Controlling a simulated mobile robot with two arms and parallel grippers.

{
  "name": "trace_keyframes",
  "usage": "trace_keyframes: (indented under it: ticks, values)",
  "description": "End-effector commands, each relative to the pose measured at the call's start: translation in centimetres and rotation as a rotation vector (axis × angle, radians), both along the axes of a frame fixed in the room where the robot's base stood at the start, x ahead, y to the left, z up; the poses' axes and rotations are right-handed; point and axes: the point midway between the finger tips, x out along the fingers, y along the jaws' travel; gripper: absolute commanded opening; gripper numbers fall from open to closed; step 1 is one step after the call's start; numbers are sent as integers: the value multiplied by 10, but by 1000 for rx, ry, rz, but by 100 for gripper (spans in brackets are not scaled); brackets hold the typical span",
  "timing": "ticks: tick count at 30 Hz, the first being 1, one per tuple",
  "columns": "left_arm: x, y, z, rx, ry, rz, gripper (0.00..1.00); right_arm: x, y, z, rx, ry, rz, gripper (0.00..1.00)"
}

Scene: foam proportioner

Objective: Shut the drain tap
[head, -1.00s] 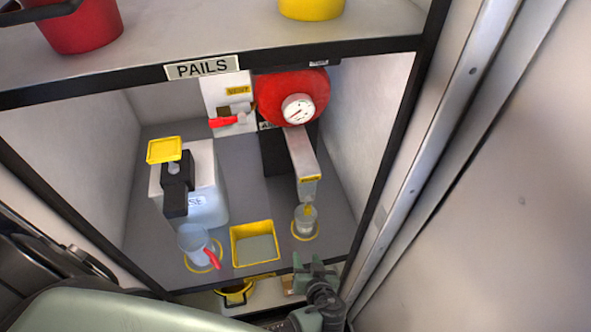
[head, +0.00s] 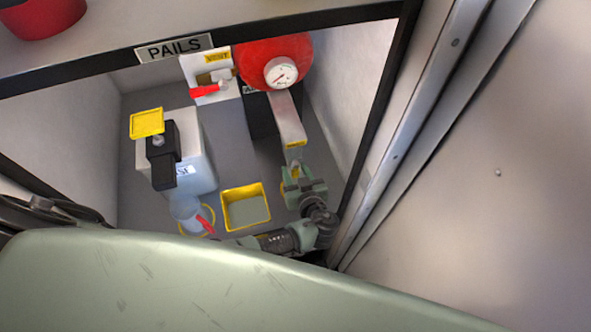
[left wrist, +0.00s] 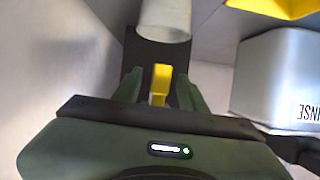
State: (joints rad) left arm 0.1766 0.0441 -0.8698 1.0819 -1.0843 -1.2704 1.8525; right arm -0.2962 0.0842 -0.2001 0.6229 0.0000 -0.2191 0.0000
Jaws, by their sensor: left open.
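The drain tap shows as a yellow lever (head: 295,168) at the lower end of the grey outlet arm (head: 287,120) under the red tank. My left gripper (head: 303,181) is at this lower end, partly covering the area below it. In the left wrist view the yellow lever (left wrist: 160,84) stands between the two spread green fingers, with gaps at both sides. The left gripper is open and does not visibly grip the lever. The tap's body is mostly hidden. My right gripper is not in view.
A red tank with a gauge (head: 281,73) is above. A red-handled vent valve (head: 208,90) is at the back wall. A yellow tray (head: 245,206), a clear jug (head: 186,212) and a rinse container (head: 200,150) stand left. A pale cylinder (left wrist: 166,18) is close to the fingers.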

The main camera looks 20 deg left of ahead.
Motion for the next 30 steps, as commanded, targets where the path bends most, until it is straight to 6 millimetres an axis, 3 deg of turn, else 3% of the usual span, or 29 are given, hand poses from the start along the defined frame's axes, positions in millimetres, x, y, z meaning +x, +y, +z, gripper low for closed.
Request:
trace_keyframes:
  ticks: [5,10,20,30]
  values:
    - [0,0,0,0,0,0,42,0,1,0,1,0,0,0]
    - [0,0,0,0,0,0,0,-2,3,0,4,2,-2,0]
    - [0,1,-1,19,12,2,0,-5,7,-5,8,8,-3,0]
    - [-5,7,-2,178,119,3,0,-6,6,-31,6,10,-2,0]
